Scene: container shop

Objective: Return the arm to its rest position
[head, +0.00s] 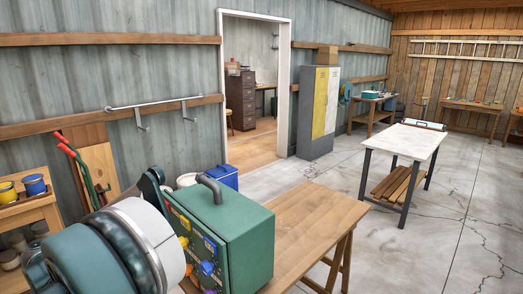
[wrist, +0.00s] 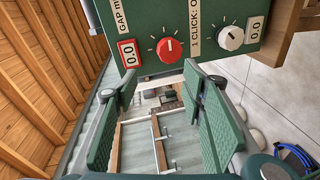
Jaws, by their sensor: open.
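My gripper (wrist: 158,92) shows in the wrist view with its two green-padded fingers wide apart and nothing between them. Just beyond the fingertips is the front of a green control box (wrist: 190,22), with a red knob (wrist: 169,49), a white knob (wrist: 231,38) and displays reading 0.0. In the head view the green box (head: 235,236), with a grey handle on top, stands on a wooden table (head: 314,221). My arm's rounded links fill the lower left and cover part of its knobbed face. Whether a fingertip touches the box cannot be told.
A blue container (head: 224,177) stands behind the box. At the left are a wooden stand (head: 28,208) with paint cans and a red-handled tool (head: 70,152). A white-topped table (head: 408,140) stands farther right. The concrete floor between the tables is clear.

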